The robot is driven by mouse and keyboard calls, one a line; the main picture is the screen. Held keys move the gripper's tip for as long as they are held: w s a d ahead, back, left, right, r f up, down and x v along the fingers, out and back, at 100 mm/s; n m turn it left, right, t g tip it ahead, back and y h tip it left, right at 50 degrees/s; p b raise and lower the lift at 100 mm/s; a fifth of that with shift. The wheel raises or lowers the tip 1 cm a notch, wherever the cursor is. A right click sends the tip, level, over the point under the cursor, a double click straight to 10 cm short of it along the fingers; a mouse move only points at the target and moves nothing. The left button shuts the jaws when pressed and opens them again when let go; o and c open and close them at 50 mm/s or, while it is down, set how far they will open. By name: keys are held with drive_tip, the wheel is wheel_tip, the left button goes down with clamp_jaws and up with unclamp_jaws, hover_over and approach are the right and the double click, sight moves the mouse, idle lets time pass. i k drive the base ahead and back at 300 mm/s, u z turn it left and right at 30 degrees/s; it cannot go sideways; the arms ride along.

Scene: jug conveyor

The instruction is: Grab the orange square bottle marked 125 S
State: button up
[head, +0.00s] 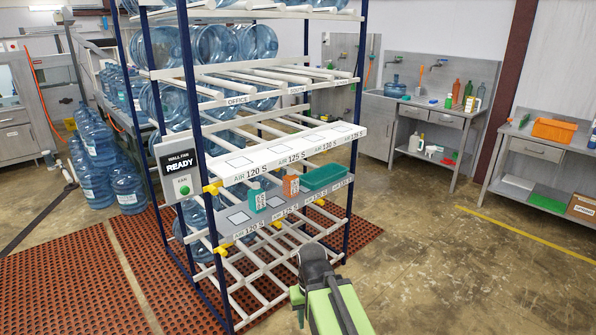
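The orange square bottle (290,187) stands upright on the lower white labelled shelf (236,226) of the rack, with a pale label on its front. The shelf edge below it reads 125 S. My gripper (312,252) is the dark end of my green arm, low in front of the rack. It is below and slightly right of the orange bottle, apart from it in the picture. Its fingers are not clear, so I cannot tell whether it is open.
The blue-posted rack (354,130) holds large blue water jugs (213,45). A READY sign (180,158) hangs on its left post. Yellow clips (212,187) stick out at the shelf edge. The floor to the right is clear.

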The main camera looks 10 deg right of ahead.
sight(289, 181)
drive_tip(key=u, duration=0.1)
drive_tip(key=i, duration=1.1)
drive_tip(key=u, duration=0.45)
